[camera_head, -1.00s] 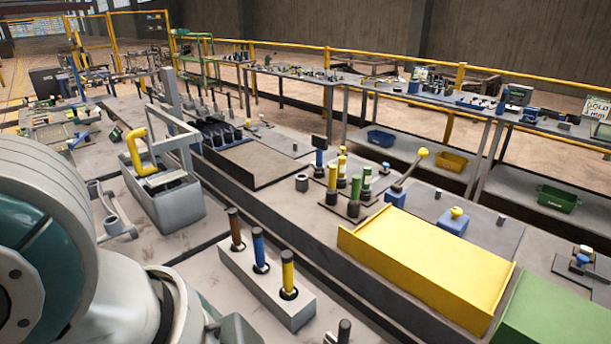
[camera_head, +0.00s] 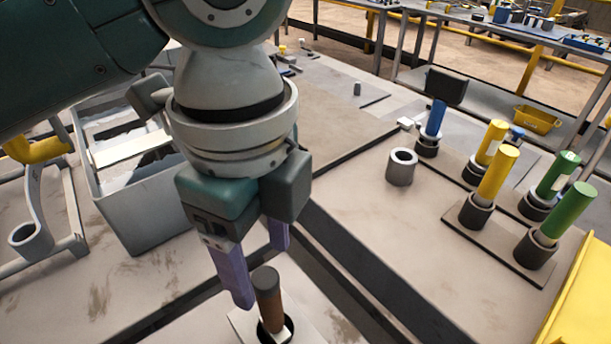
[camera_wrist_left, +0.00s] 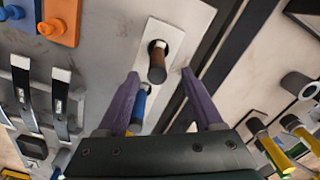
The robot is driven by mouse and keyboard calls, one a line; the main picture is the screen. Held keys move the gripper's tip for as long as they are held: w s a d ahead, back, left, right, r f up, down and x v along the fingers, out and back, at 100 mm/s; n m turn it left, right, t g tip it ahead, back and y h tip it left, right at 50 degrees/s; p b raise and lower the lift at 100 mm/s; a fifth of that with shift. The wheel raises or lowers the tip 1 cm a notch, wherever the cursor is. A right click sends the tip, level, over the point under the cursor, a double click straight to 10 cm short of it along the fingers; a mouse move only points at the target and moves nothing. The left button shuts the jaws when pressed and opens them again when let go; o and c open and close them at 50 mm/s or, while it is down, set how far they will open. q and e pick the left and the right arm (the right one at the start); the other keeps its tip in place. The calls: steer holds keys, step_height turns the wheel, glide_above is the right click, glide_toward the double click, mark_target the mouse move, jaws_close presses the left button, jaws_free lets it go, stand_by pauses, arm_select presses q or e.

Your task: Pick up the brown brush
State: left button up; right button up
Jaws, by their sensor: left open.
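The brown brush (camera_head: 269,298) stands upright in a hole of a pale block (camera_head: 243,325) at the bottom of the head view. Its brown handle with a dark cap also shows in the left wrist view (camera_wrist_left: 157,63). My left gripper (camera_head: 258,265) is open, with purple fingers pointing down just above and behind the brush. In the left wrist view its fingertips (camera_wrist_left: 159,73) lie apart on either side of the brush handle, and nothing is held. A blue-handled brush (camera_wrist_left: 139,105) stands in the same block, partly hidden by the gripper. My right gripper is not in view.
A grey bin (camera_head: 148,207) stands left of the gripper. A grey hollow cylinder (camera_head: 401,167), yellow-handled (camera_head: 498,172) and green-handled (camera_head: 569,210) tools, and a yellow box (camera_head: 582,290) lie to the right. The bench between block and cylinder is mostly clear.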

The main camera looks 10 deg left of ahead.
mark_target(265, 280)
arm_select(q)
steer(key=f, duration=0.3)
steer(key=shift+s+d+f, duration=0.2)
steer(key=shift+s+f, duration=0.15)
steer(key=shift+s, duration=0.05)
step_height(265, 280, down, 5)
steer(key=shift+w+f, duration=0.15)
steer(key=shift+f, duration=0.05)
steer(key=shift+a, duration=0.1)
jaws_close()
